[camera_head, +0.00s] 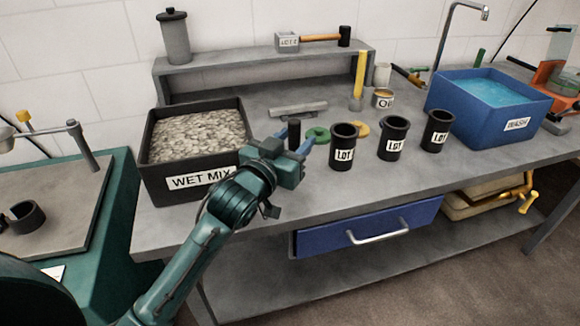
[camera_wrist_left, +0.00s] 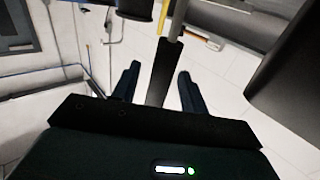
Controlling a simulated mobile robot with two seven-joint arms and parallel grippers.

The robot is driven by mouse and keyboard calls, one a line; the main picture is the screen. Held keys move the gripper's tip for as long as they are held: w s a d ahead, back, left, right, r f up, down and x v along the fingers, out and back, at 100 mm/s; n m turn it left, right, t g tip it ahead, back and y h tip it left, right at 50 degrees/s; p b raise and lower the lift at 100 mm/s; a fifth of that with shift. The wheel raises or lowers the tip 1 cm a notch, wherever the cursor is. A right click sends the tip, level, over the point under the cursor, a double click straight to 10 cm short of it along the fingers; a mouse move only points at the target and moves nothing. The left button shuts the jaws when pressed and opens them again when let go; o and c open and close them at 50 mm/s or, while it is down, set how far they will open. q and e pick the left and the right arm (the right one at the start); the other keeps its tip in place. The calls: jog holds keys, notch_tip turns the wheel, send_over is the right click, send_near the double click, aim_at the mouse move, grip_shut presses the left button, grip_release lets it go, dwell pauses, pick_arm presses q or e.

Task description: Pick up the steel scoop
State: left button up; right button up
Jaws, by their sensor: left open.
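My left gripper (camera_head: 295,141) is open over the bench, just right of the wet mix bin. A black upright handle (camera_head: 294,128) shows between or right beside its blue fingertips. In the left wrist view the gripper (camera_wrist_left: 157,78) has its two fingers apart, with a black handle (camera_wrist_left: 163,68) and a thin grey shaft between them. This looks like the steel scoop's handle; I cannot tell if a finger touches it. The scoop's bowl is not clearly visible. My right gripper is not in view.
The WET MIX bin (camera_head: 157,184) is close on the left. Black LOT cups (camera_head: 343,158) stand to the right, near a green ring (camera_head: 318,136). A grey bar (camera_head: 298,109) lies behind. A blue water tub (camera_head: 477,124) stands far right. The front bench strip is clear.

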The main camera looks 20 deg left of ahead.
pick_arm(q)
jog(key=shift+w, duration=0.2)
jog(key=shift+c, duration=0.5)
jog(key=c, duration=0.8)
jog(key=shift+r, duration=0.1)
